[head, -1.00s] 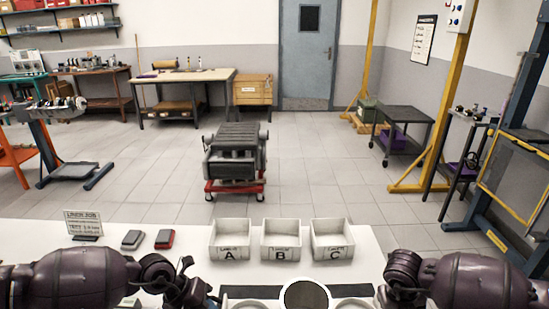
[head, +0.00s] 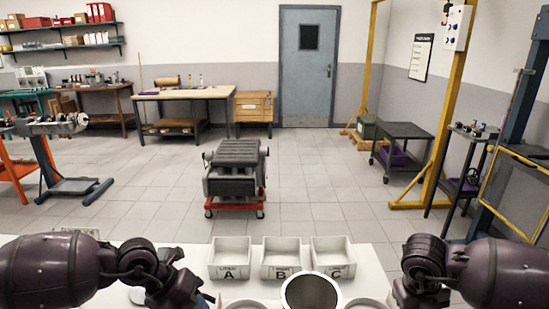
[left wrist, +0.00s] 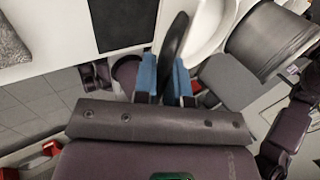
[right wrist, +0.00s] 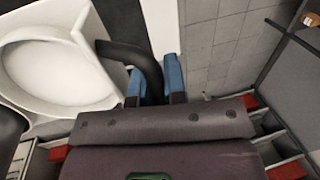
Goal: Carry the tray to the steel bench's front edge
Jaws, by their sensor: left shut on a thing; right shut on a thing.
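The white tray (head: 245,304) shows at the bottom edge of the head view, largely cut off. It has round recesses, and an open metal cylinder (head: 311,292) stands at its middle. My left gripper (left wrist: 166,82) is shut on a black handle (left wrist: 174,48) at the tray's left side. My right gripper (right wrist: 156,82) is shut on a curved black handle (right wrist: 130,55) beside a white round recess (right wrist: 55,70) of the tray. The fingertips are mostly hidden in the head view. I cannot tell for certain which bench is the steel one.
White bins A (head: 230,258), B (head: 282,258) and C (head: 333,258) stand on the white table (head: 376,258) just beyond the tray. An engine on a red stand (head: 236,180) is on the open floor. A wooden-topped bench (head: 185,93) and dark cart (head: 402,131) stand farther back.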

